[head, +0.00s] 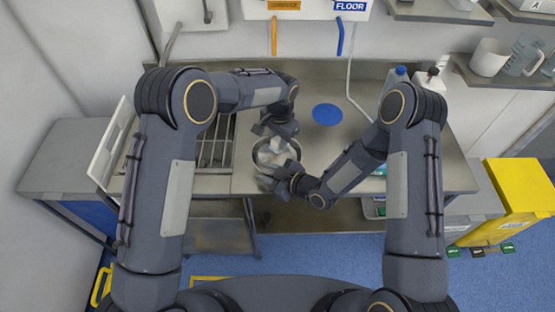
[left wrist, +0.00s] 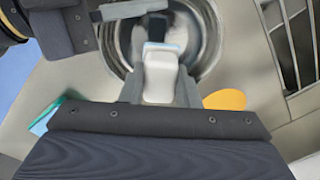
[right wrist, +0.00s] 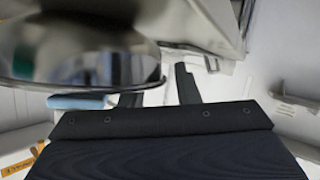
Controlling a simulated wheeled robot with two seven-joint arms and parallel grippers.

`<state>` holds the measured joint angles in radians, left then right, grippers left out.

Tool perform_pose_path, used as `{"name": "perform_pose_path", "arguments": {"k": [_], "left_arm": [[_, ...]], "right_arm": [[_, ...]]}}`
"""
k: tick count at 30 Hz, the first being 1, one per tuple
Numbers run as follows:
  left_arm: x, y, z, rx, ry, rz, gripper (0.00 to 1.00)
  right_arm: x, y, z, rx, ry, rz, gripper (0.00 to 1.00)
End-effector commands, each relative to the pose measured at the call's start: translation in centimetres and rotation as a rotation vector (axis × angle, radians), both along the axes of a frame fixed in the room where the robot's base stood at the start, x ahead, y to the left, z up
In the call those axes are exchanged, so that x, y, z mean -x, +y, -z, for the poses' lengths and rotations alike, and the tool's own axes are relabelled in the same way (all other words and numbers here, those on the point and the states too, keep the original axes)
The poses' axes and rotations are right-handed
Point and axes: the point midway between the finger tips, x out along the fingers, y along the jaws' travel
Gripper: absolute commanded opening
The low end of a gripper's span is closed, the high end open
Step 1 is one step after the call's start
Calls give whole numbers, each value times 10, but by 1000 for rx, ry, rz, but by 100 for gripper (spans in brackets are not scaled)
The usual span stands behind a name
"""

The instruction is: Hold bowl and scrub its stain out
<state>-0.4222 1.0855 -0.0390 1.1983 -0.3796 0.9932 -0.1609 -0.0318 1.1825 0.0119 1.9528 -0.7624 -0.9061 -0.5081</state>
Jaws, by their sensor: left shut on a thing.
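A shiny metal bowl (head: 262,165) is at the counter's front edge, between my two grippers; it also shows in the left wrist view (left wrist: 207,30). My left gripper (head: 283,132) is above it. In the left wrist view that gripper (left wrist: 160,90) is shut on a white block with a pale blue edge (left wrist: 160,75), held over or in the bowl. My right gripper (head: 284,178) is at the bowl's near right side. In the right wrist view its fingers (right wrist: 160,88) stand apart, with the bowl's rim (right wrist: 150,75) close by; I see no clear grip. No stain is discernible.
A blue disc (head: 327,114) lies on the metal counter (head: 350,150). A grated drainer (head: 213,150) is left of the bowl. Bottles (head: 432,80) stand at the back right. An orange round thing (left wrist: 225,100) is near the left gripper. A yellow bin (head: 520,195) stands right.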

Motion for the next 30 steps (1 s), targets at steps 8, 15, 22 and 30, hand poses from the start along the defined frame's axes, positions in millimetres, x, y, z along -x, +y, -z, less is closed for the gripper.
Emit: {"name": "perform_pose_path", "arguments": {"k": [8, 15, 22, 30], "left_arm": [[0, 0, 0, 0, 0, 0, 10], [0, 0, 0, 0, 0, 0, 10], [0, 0, 0, 0, 0, 0, 10], [0, 0, 0, 0, 0, 0, 10]], "right_arm": [[7, -10, -6, -1, -1, 1, 29], [34, -47, -24, -1, 0, 3, 29], [57, -78, -39, 0, -1, 3, 29], [66, -90, -45, 0, 0, 0, 29]]}}
